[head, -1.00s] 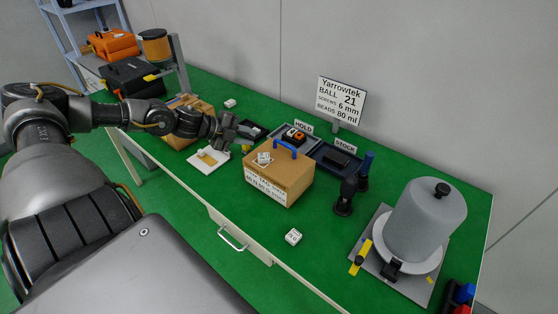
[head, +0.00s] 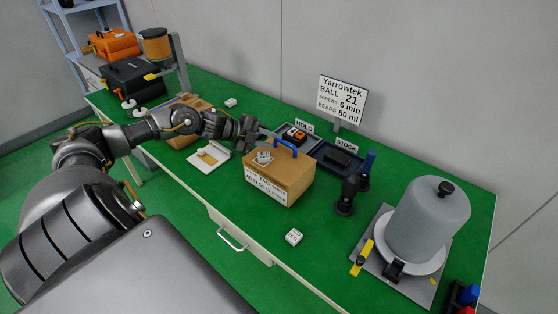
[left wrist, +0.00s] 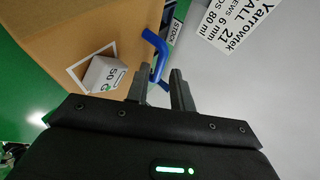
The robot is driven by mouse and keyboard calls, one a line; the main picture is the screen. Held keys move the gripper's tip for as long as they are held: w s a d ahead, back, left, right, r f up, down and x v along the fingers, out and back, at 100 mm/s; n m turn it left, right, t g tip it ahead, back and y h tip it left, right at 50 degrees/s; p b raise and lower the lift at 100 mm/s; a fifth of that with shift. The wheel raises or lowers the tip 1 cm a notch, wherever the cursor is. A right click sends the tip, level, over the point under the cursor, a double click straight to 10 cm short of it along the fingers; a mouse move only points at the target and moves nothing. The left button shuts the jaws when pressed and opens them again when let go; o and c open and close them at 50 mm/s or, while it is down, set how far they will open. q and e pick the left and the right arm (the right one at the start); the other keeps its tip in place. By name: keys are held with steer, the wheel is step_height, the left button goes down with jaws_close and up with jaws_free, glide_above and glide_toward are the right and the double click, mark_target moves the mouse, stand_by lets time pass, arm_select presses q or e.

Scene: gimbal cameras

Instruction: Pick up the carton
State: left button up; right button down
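The carton (head: 282,183) is a brown box with a blue handle (head: 287,148) on top and a printed white label on its front. It stands upright on the green table. A small white block (head: 264,157) marked 50 G sits in a white outline on its top. My left gripper (head: 262,136) is at the handle's left end, above the carton's back edge. In the left wrist view the gripper (left wrist: 157,80) is open, with the blue handle (left wrist: 157,55) showing in the gap between its fingertips; contact cannot be told. My right gripper is out of view.
Behind the carton are HOLD and STOCK trays (head: 330,168) and a sign (head: 342,98). A black stand (head: 346,195) and a large grey cylinder (head: 428,220) are at right. A small white block (head: 293,236) lies in front, with bare table around it.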

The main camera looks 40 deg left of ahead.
mark_target(281, 141)
arm_select(q)
steer(key=x, duration=0.1)
steer(key=p+x, duration=0.1)
steer(key=x, duration=0.1)
steer(key=shift+w+d, duration=0.3)
steer(key=shift+d, duration=0.05)
steer(key=shift+w+d+f, duration=0.2)
steer(key=shift+w+f, duration=0.1)
steer(key=shift+w, duration=0.05)
jaws_close()
stand_by(0.8)
steer(key=shift+r, duration=0.1)
